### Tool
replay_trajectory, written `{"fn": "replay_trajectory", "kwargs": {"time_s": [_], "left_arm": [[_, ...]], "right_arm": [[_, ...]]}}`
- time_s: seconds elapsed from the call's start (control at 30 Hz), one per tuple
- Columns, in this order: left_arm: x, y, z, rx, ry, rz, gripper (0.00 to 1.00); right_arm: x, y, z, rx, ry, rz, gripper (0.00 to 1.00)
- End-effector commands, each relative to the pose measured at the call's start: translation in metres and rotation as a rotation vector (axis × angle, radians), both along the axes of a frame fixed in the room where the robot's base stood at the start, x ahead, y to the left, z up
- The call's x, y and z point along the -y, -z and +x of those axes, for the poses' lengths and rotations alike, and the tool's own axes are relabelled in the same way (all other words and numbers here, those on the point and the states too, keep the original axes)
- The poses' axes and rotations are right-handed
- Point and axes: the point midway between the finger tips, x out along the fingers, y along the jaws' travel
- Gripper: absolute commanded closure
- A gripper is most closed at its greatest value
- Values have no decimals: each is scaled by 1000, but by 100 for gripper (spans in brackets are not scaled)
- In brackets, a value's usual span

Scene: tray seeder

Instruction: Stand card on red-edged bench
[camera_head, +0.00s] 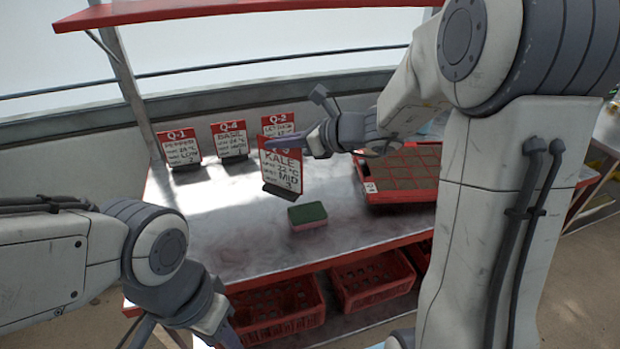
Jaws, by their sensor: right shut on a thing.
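A white card with a red header reading KALE (284,172), on a dark foot, is at the middle of the picture over the red-edged bench (230,262). My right gripper (294,139) is shut on this card at its top edge. The card leans slightly; I cannot tell whether its foot touches the bench top. Part of its header is hidden by a finger. My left gripper (182,334) is at the bottom left, before the bench's front edge, with fingers spread and tips cut off by the frame.
Cards Q-1 (180,148), Q-4 (230,139) and Q-2 (277,124) stand along the bench's back. A green-topped sponge (307,213) lies in front of the held card. A red tray (425,194) is to the right. Red crates (373,281) sit below.

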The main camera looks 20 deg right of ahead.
Motion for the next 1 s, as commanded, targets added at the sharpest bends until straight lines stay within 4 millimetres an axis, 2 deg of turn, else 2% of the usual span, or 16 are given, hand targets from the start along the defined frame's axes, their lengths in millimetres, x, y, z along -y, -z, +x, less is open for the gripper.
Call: {"fn": "replay_trajectory", "kwargs": {"time_s": [0.17,0.5,0.63,0.83,1.0], "left_arm": [[0,1,0,1,0,-1,60],[0,18,0,1,0,-1,60],[0,21,0,1,0,-1,60],[0,24,0,1,0,-1,60],[0,29,0,0,0,0,60]], "right_arm": [[-10,5,0,-1,-2,1,100],[-86,51,2,-4,-11,1,100],[-107,64,4,-2,-8,1,100],[-119,73,5,0,-4,-1,100],[-119,100,5,-5,-3,0,100]]}}
